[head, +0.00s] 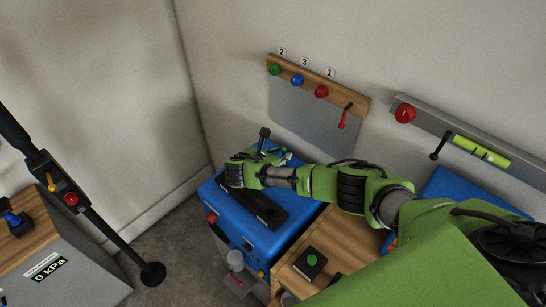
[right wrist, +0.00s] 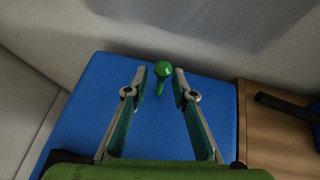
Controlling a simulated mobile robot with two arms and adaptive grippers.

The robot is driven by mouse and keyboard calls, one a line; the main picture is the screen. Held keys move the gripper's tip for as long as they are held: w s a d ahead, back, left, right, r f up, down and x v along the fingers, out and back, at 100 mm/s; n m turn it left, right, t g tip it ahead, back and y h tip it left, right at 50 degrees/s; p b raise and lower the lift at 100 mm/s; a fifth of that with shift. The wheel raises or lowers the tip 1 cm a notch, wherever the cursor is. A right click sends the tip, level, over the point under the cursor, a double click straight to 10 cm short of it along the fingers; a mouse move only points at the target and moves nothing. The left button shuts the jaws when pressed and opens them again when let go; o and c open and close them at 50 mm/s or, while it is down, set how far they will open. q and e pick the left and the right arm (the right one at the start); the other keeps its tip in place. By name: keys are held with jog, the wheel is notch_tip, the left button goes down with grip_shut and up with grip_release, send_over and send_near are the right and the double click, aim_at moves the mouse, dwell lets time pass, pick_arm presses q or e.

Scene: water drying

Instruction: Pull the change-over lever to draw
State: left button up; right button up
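A green ball-topped lever (right wrist: 162,70) stands at the far part of a blue cabinet top (right wrist: 85,115) in the right wrist view. My right gripper (right wrist: 161,80) is open, its two fingers apart, with the green knob showing between and just beyond the fingertips. I see no contact between fingers and lever. In the head view my right arm reaches in from the right over the blue cabinet (head: 212,190), and the gripper (head: 272,154) is small and partly hidden at the cabinet's back. I cannot read any draw marking. My left gripper is not in view.
A wall panel (head: 305,120) carries green, blue and red knobs and a red-handled lever (head: 343,117). A grey rail (head: 425,116) with a red knob is to its right. A wooden bench (head: 340,240) adjoins the cabinet. A black post (head: 95,228) stands left.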

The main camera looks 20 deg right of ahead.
jog(key=v, duration=1)
jog(key=shift+r, duration=0.35)
jog(key=shift+s+a, duration=0.1)
